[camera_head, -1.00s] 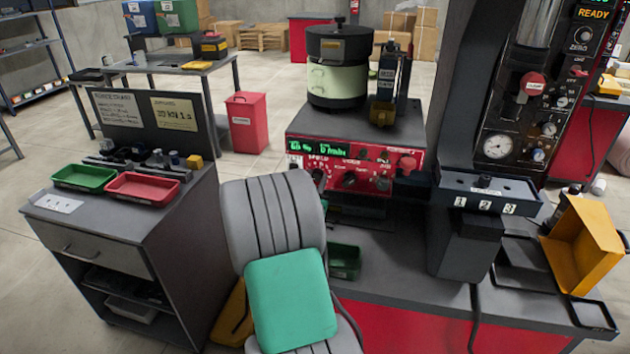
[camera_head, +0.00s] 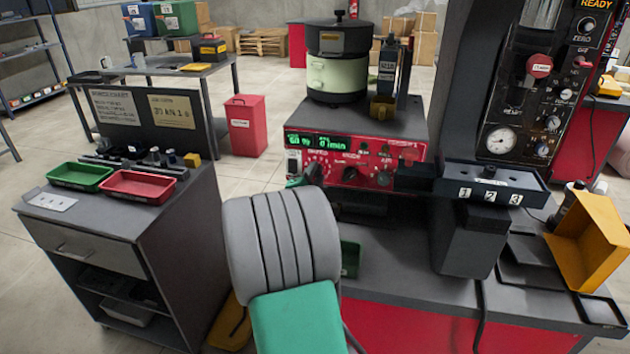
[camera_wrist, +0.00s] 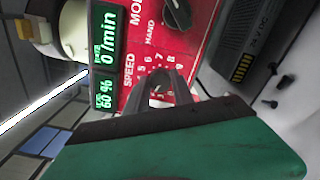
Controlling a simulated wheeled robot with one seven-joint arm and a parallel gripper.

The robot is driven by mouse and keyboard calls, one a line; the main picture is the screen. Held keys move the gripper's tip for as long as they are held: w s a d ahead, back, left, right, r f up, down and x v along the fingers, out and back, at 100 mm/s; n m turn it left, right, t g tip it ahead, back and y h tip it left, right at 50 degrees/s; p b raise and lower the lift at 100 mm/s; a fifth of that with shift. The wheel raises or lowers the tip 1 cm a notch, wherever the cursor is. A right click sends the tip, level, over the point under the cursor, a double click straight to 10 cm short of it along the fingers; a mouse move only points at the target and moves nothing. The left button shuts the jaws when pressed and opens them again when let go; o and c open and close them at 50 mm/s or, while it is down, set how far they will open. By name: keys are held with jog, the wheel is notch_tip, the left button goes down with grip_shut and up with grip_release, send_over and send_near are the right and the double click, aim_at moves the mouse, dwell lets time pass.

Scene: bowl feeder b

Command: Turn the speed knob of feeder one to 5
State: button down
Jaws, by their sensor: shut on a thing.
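Feeder one's red control panel (camera_head: 375,150) sits below the dark bowl with a pale green band (camera_head: 337,75). In the wrist view, the speed knob (camera_wrist: 159,88) is on this panel, under the word SPEED, with a ring of white numbers around it. My gripper (camera_wrist: 162,84) is shut on the knob, its two grey fingers on either side of it. The fingers hide much of the knob, and I cannot tell where its pointer stands. The green display (camera_wrist: 104,55) reads 60 % and 0 /min. In the head view, my arm hides most of the gripper.
Another dark knob (camera_wrist: 177,13) is close by, marked HAND. A dark block labelled 1 2 3 (camera_head: 490,187) stands to the right of the panel. A cabinet with a green tray (camera_head: 80,189) and a red tray (camera_head: 137,198) stands at the left.

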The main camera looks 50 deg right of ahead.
jog(key=m+b, duration=0.2)
jog(key=m, duration=0.1)
jog(key=m+b, duration=0.1)
jog(key=shift+f+m+b, duration=0.25)
jog(key=shift+m+b, duration=0.05)
jog(key=shift+b, duration=0.05)
jog(key=m+b, duration=0.4)
jog(key=shift+f+m+b, duration=0.15)
jog(key=shift+m+b, duration=0.15)
jog(key=shift+b, duration=0.1)
jog(key=m+b, duration=0.5)
jog(key=b, duration=0.1)
jog(key=m+b, duration=0.2)
jog(key=b, duration=0.1)
jog(key=shift+m, duration=0.3)
jog(key=shift+r, duration=0.2)
jog(key=c, duration=1.1)
grip_release()
